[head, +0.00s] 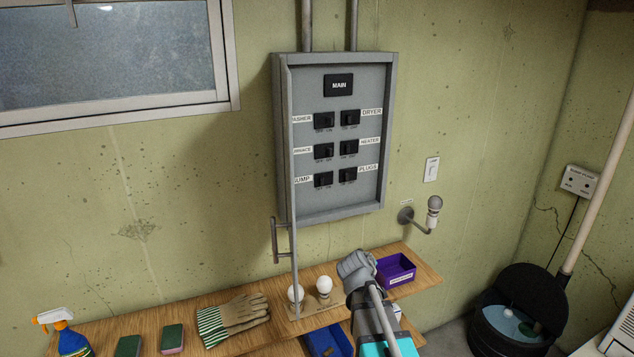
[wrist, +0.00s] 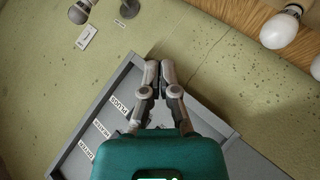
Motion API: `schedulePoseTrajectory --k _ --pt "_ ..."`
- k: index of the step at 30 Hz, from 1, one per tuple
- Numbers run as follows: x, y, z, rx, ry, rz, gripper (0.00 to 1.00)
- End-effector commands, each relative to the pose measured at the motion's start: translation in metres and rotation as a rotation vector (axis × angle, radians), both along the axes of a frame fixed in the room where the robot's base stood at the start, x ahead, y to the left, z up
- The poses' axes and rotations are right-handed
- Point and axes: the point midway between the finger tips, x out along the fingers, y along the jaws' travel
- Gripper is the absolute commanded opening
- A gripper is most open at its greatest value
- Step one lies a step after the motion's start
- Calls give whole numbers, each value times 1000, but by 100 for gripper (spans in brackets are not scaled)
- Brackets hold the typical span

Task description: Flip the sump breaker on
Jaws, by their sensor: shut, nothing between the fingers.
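The grey breaker panel (head: 333,215) hangs on the wall with its door (head: 293,230) swung open, seen nearly edge-on at the left. The sump breaker (head: 323,179) is the black switch at the lower left, beside a label partly hidden by the door edge. Its lever position is too small to tell. My gripper (head: 354,262) is below the panel, above the shelf, apart from the breaker. In the wrist view my gripper (wrist: 157,72) is shut and empty. The panel's lower edge (wrist: 128,67) shows behind it with the plugs, heater and dryer labels; the sump breaker is hidden there.
A wooden shelf (head: 180,333) below holds bulbs (head: 324,285), gloves (head: 235,318), sponges, a spray bottle (head: 62,333) and a purple bin (head: 396,270). A wall lamp (head: 433,208) and light switch (head: 431,169) are right of the panel. A sump pit (head: 510,310) is at the lower right.

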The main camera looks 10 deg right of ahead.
Motion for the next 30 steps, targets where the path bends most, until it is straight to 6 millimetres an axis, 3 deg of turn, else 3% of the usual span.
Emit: schedulePoseTrajectory --k 8,15,22,30 --pt "60 7 62 -240 -183 195 0" --pt "99 31 105 -443 -301 399 0" --pt "128 64 134 -621 -376 622 0" --pt "145 97 145 -765 -409 840 0"
